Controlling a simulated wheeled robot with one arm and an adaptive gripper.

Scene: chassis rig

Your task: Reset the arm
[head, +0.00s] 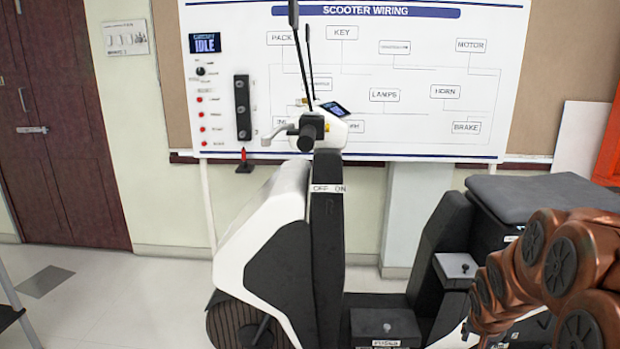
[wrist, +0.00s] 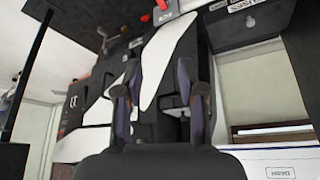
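My arm, with copper-brown joints, is folded at the lower right of the head view, over the rear part of a white and black scooter (head: 285,215). My gripper is not clearly visible there. In the wrist view my gripper (wrist: 159,80) has its two dark fingers apart with a gap between them. Nothing is held between the fingers. White and black scooter panels (wrist: 165,60) show beyond the fingers, and I cannot tell how far off they are.
A "SCOOTER WIRING" board (head: 400,75) stands behind the scooter, with a display reading IDLE (head: 206,44). A dark red door (head: 62,130) is at the left. The pale floor (head: 110,290) is open left of the scooter. An orange panel (head: 608,145) stands at the right edge.

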